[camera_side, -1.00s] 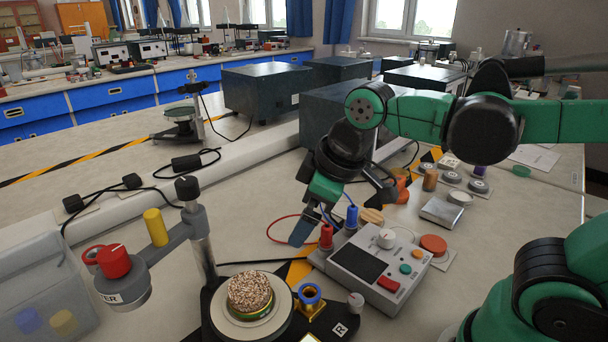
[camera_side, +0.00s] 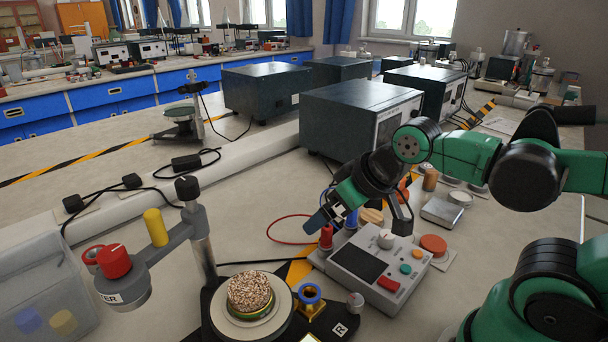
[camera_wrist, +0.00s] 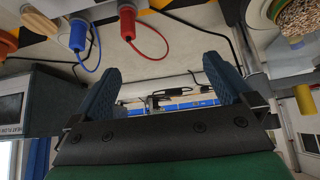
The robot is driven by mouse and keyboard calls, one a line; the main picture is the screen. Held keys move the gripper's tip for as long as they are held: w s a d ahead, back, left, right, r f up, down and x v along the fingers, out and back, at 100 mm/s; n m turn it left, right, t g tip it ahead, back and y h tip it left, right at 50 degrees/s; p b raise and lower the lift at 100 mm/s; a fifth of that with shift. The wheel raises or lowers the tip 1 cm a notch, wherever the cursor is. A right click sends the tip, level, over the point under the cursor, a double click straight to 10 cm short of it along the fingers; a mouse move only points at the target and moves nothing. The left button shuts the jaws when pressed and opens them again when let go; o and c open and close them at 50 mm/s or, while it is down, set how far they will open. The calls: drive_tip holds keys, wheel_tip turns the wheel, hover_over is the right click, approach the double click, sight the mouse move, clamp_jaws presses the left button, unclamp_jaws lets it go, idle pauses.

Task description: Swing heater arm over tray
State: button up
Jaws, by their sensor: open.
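The heater arm (camera_side: 173,240) is a grey bar on a metal post, with a yellow peg (camera_side: 156,227) standing on it. Its round heater head (camera_side: 123,283), topped by a red knob (camera_side: 114,261), hangs left of the tray. The tray (camera_side: 226,318) is a pale round plate on a black base, holding a speckled brown disc (camera_side: 250,292). My gripper (camera_side: 358,216) is open and empty, above the control box and right of the heater post. In the wrist view my gripper (camera_wrist: 164,72) shows two blue fingers apart, and the yellow peg (camera_wrist: 304,98) is at the right edge.
The control box (camera_side: 375,262) with red (camera_side: 326,237) and blue plugs (camera_wrist: 77,34) sits just below my gripper. A blue-ringed brass fitting (camera_side: 310,296) stands beside the tray. A clear bin (camera_side: 40,285) is at far left. Dark instrument boxes (camera_side: 345,120) stand behind.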

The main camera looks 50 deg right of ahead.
drive_tip(key=shift+w+a+r, duration=0.1)
drive_tip(key=shift+r, duration=0.1)
drive_tip(key=c, duration=0.5)
drive_tip(key=w+a+r+g, duration=0.1)
drive_tip(key=w+a+r, duration=0.1)
drive_tip(key=w+a+r+n+g, duration=0.1)
drive_tip(key=w+a+r, duration=0.2)
drive_tip(key=w+a+r+n+g, duration=0.1)
drive_tip(key=w+a+r, duration=0.1)
drive_tip(key=r, duration=0.1)
drive_tip(key=shift+w+a+r+y, duration=0.15)
drive_tip(key=shift+w+a+y, duration=0.2)
drive_tip(key=shift+y, duration=0.05)
drive_tip(key=shift+c, duration=0.8)
drive_tip(key=n+g, duration=0.3)
drive_tip(key=g, duration=0.1)
approach(151, 212)
drive_tip(key=shift+h, duration=0.3)
wheel_tip(151, 212, down, 5)
drive_tip(key=shift+w+f, duration=0.1)
drive_tip(key=shift+a+f, duration=0.15)
drive_tip(key=shift+a, duration=0.2)
drive_tip(key=shift+f, duration=2.8)
